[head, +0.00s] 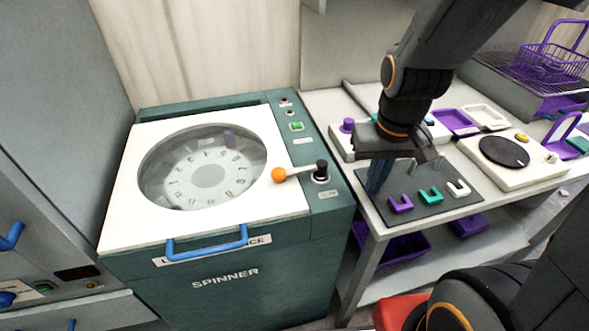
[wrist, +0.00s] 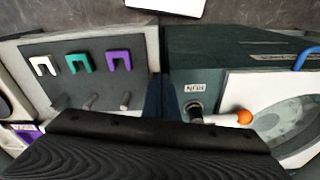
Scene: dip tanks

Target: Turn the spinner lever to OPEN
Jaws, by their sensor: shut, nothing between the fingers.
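The spinner lever has a white arm (head: 298,172) with an orange ball knob (head: 278,175) and a black hub (head: 321,168) on the teal side panel. It points left from the hub, over the edge of the white lid (head: 125,215). In the wrist view the knob (wrist: 244,117) and hub (wrist: 194,108) are right of the fingers. A small label (wrist: 194,88) beside the hub seems to read RUN, inverted. My gripper (head: 374,188) is shut and empty, right of the hub and apart from the lever. Its blue fingers also show in the wrist view (wrist: 160,92).
A grey bench (head: 365,213) stands right of the spinner, with a dark mat holding purple, green and white U-shaped pieces (head: 429,195). A white unit with a black disc (head: 503,151) is behind them. A blue lid handle (head: 207,243) crosses the spinner's front.

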